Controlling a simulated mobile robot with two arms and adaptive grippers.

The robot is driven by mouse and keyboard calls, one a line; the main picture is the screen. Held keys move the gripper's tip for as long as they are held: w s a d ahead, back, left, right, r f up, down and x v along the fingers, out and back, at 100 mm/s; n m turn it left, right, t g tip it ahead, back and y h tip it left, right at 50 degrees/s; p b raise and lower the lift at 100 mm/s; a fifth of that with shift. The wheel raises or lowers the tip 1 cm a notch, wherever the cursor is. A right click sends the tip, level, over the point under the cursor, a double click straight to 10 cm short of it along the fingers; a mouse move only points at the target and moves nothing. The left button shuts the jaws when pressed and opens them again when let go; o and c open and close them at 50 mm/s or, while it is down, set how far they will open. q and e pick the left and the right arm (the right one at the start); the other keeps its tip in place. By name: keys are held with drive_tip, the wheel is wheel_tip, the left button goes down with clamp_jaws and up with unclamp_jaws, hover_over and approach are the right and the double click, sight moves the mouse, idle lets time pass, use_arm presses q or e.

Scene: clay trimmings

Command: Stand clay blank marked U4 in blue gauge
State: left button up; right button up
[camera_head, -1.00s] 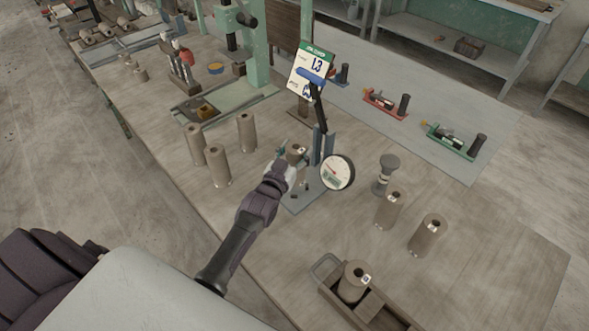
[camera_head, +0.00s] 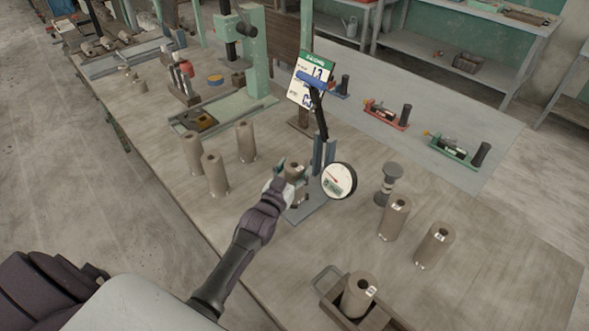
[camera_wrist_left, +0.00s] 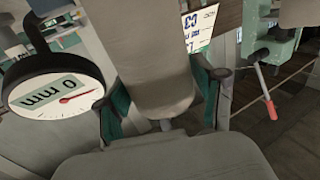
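My left gripper (camera_head: 286,176) is shut on a clay blank (camera_head: 294,172), a grey-brown cylinder with a hole in its top. In the left wrist view, teal finger pads flank this blank (camera_wrist_left: 155,60). It is upright over the grey base of the dial stand; I cannot tell whether it touches the base. Its mark is not readable. The blue gauge (camera_head: 342,86) is at the back, partly hidden by the sign. Other blanks stand on the table: several at left, a labelled pair (camera_head: 394,218) (camera_head: 434,245) at right. My right gripper is not in view.
The dial (camera_head: 339,180) reads 0 mm in the wrist view. A sign (camera_head: 311,80) rises behind it. Red (camera_head: 386,114) and green (camera_head: 455,150) gauges sit on the grey mat. A tray (camera_head: 327,284) at the front holds a blank (camera_head: 358,294). A dark stamp-like object (camera_head: 388,184) stands right of the dial.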

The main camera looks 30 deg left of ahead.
use_arm(q)
drive_tip(key=shift+o, duration=0.8)
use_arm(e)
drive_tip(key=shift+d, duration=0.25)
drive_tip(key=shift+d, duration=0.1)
use_arm(q)
drive_tip(key=shift+r, duration=0.2)
drive_tip(key=s+b, duration=0.2)
drive_tip(key=s, duration=1)
drive_tip(key=shift+d, duration=0.35)
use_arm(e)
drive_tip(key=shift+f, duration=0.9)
use_arm(q)
drive_tip(key=shift+f, duration=0.1)
